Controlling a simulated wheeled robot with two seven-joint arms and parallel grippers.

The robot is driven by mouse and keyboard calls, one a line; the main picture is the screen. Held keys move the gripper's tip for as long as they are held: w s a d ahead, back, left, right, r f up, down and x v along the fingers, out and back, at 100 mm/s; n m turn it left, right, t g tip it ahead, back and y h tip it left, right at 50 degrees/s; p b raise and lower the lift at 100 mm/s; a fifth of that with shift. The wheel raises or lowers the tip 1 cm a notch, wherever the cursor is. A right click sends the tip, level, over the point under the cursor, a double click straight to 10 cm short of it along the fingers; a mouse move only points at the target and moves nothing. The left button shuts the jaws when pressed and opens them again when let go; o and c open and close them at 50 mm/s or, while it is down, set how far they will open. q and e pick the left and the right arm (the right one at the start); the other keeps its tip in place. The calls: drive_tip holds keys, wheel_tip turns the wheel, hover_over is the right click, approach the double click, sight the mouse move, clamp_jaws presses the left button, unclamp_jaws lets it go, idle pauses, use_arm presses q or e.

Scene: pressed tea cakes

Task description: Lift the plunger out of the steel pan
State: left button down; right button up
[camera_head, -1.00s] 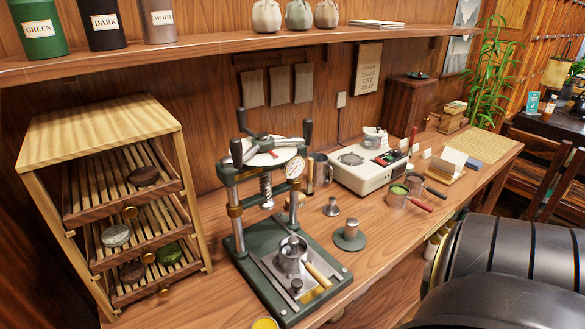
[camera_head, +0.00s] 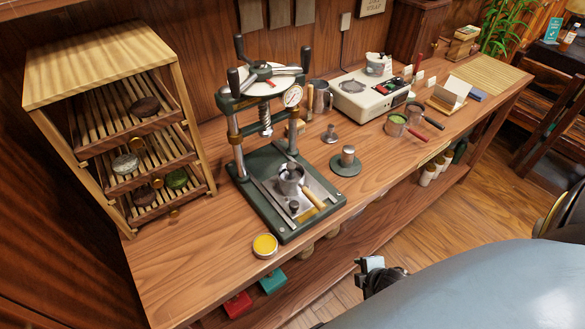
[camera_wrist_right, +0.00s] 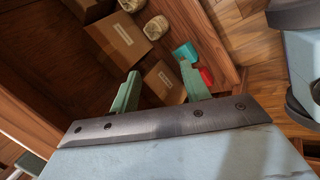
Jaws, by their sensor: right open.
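A steel pan-like cup (camera_head: 291,180) stands on the base of the green press (camera_head: 262,190). A short steel piece shows at its top, perhaps the plunger; I cannot tell how deep it sits. A wooden handle (camera_head: 313,196) lies beside the cup. My right gripper (camera_head: 371,268) is in front of the table, apart from all of these. In the right wrist view its green fingers (camera_wrist_right: 160,88) are spread and empty. My left gripper is out of view.
A slatted wooden rack (camera_head: 125,130) stands left of the press. A yellow tin (camera_head: 265,245) is near the table's front edge. Boxes (camera_wrist_right: 117,42) sit on the lower shelf.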

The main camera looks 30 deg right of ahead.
drive_tip(key=w+a+r+n+t+y+p, duration=0.25)
drive_tip(key=w+r+n, duration=0.35)
drive_tip(key=r+n, duration=0.85)
drive_tip(key=w+a+r+n+t+y+p, duration=0.1)
drive_tip(key=w+r+n+t+y, duration=0.35)
drive_tip(key=r+n, duration=1)
drive_tip(key=m, duration=0.2)
approach(294, 168)
drive_tip(key=shift+g+h, duration=0.4)
drive_tip(key=shift+x, duration=2.15)
drive_tip(key=shift+r+x, duration=0.2)
drive_tip(key=shift+x, duration=1.15)
drive_tip(key=shift+r+x, duration=0.25)
drive_tip(key=shift+x, duration=1.05)
drive_tip(key=shift+w+a, duration=0.1)
clamp_jaws()
